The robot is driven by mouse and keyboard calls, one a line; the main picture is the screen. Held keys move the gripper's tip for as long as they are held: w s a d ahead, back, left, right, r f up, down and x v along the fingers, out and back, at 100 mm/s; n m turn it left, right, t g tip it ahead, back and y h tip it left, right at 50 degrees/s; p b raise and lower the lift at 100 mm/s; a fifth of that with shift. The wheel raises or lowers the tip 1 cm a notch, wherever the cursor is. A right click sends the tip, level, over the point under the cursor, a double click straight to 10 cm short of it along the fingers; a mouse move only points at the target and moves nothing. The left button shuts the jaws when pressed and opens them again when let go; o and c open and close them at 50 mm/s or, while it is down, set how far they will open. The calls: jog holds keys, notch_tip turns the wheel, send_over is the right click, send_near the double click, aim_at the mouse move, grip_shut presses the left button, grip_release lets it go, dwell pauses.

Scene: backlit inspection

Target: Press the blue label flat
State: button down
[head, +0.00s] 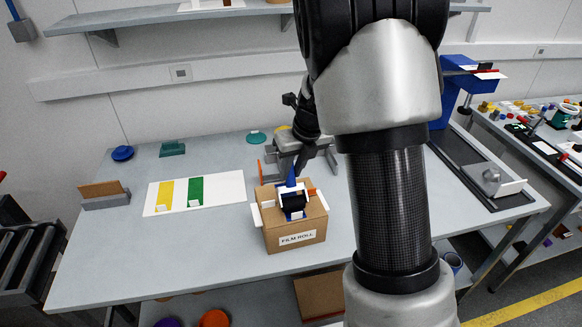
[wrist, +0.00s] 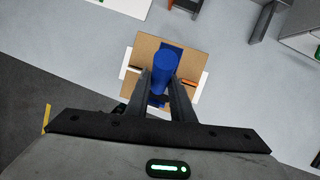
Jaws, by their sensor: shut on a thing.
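A cardboard box (head: 294,236) marked FILM ROLL stands near the front of the table; its top also shows in the wrist view (wrist: 145,50). The blue label (wrist: 172,46) lies on the box top as a strip, partly hidden by the tool and my fingers. My gripper (wrist: 163,80) is shut on the blue handle (wrist: 163,62) of a hand tool. In the head view this blue handle (head: 292,178) stands upright above a white frame with a black roller (head: 294,199) over the label. I cannot tell whether the roller touches the label.
A white sheet (head: 225,187) with yellow and green strips lies left of the box. A grey device (head: 283,150) stands behind the box. A card holder (head: 105,199) is at the left, a dark tray (head: 470,170) at the right. The table front left is clear.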

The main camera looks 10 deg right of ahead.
jog(key=shift+w+r+p, duration=0.15)
jog(key=shift+r+p, duration=0.15)
jog(key=shift+r, duration=0.35)
jog(key=shift+w+r+p, duration=0.15)
jog(key=shift+r+p, duration=0.15)
jog(key=shift+r, duration=0.35)
jog(key=shift+w+a+r, duration=0.1)
jog(key=shift+w+r, duration=0.15)
jog(key=shift+r, duration=0.65)
jog(key=shift+w+d+r, duration=0.1)
jog(key=shift+w+r, duration=0.15)
jog(key=shift+r, duration=0.7)
jog(key=shift+w+a+r, duration=0.1)
jog(key=shift+w+r, duration=0.15)
jog(key=shift+r, duration=0.65)
